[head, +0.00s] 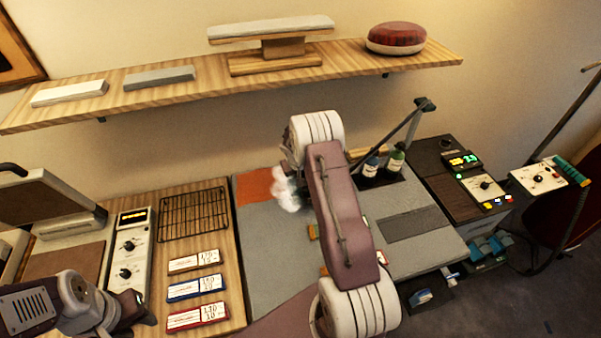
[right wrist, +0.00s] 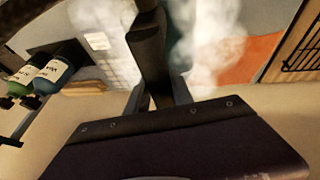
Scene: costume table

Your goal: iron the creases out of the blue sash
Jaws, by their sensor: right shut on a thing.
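My right arm crosses the middle of the head view and hides its own gripper and whatever lies beneath it. In the right wrist view my right gripper (right wrist: 158,95) is shut on a dark upright handle (right wrist: 150,60), probably the iron's. White steam (head: 288,190) puffs out beside the arm over the grey work mat (head: 270,255), and it also rises around the handle in the right wrist view (right wrist: 208,40). I cannot make out the blue sash in either view. My left gripper (head: 132,309) is at the lower left, away from the mat; its opening is unclear.
An orange patch (head: 255,186) marks the mat's back left corner. Left are a wire rack (head: 194,214), several label cards (head: 197,287) and a control box (head: 129,252). Bottles (head: 396,163) stand behind the mat. A display unit (head: 484,187) is at right; a shelf (head: 190,90) hangs above.

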